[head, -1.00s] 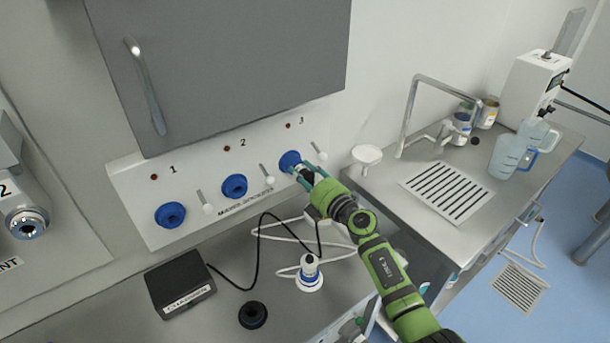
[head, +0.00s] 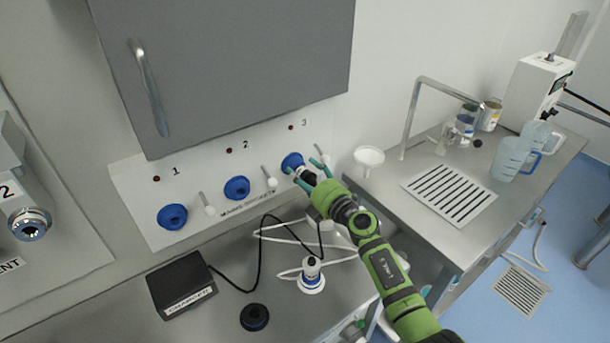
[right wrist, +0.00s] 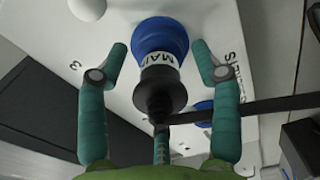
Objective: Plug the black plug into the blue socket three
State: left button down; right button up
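The black plug (right wrist: 162,88), with a white lettered band, sits in the mouth of blue socket three (right wrist: 160,35) in the right wrist view. In the head view, blue socket three (head: 292,162) is on the wall panel under the number 3. My right gripper (head: 305,170) is in front of it. In the right wrist view, the fingers of my right gripper (right wrist: 163,62) are spread on both sides of the plug, with gaps between. How deep the plug sits is hard to tell. My left gripper is not in view.
Blue sockets one (head: 172,217) and two (head: 236,188) are to the left. A black box (head: 181,284) with a black cable, a white plug (head: 312,274) and a black ring (head: 254,317) are on the counter. A grey cabinet (head: 225,70) hangs above.

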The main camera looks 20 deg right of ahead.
jog(key=shift+s+d, duration=0.15)
jog(key=shift+s+d+f, duration=0.1)
jog(key=shift+s+d, duration=0.05)
jog(key=shift+s, duration=0.25)
jog(key=v, duration=1)
jog(key=shift+s, duration=0.4)
jog(key=shift+d+r, duration=0.1)
jog(key=shift+r, duration=0.2)
